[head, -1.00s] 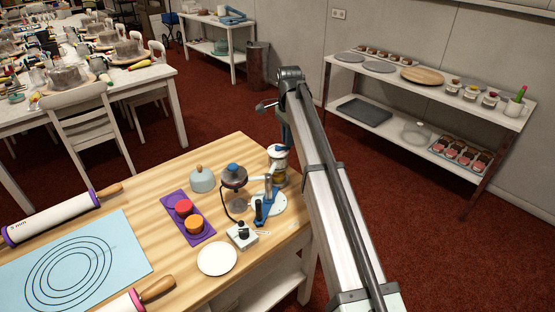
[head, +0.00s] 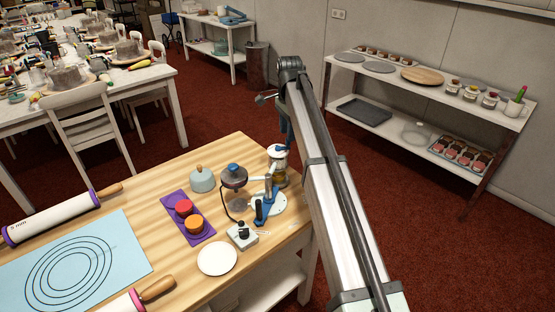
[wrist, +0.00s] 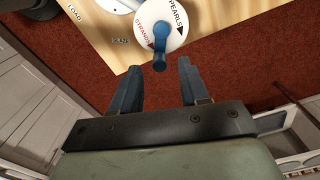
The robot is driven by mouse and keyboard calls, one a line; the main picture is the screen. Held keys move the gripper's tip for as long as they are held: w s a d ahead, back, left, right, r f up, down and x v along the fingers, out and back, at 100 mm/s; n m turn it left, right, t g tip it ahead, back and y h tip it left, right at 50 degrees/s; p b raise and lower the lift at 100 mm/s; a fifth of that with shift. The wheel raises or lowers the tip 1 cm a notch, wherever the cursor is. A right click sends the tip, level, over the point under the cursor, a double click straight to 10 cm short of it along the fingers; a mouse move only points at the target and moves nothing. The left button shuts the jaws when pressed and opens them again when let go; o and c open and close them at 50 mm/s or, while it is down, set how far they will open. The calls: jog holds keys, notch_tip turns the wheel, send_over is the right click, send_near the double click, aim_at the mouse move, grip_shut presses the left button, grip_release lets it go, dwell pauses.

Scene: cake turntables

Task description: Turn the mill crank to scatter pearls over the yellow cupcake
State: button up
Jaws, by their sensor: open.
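The mill (head: 278,152) stands at the right end of the wooden table, with a white round top. In the wrist view, its white dial (wrist: 176,40) reads PEARLS and STRANDS, and a blue crank (wrist: 158,50) sticks out from it towards me. My gripper (wrist: 159,88) is open and empty, its two blue fingers either side of the crank's line, the crank end just beyond the fingertips. In the head view my arm hides most of the gripper. Something yellowish (head: 280,178) shows low in the mill; I cannot tell whether it is the yellow cupcake.
A purple tray (head: 207,238) holds a red and an orange cupcake.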

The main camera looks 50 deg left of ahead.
jog(key=shift+r, duration=2.1)
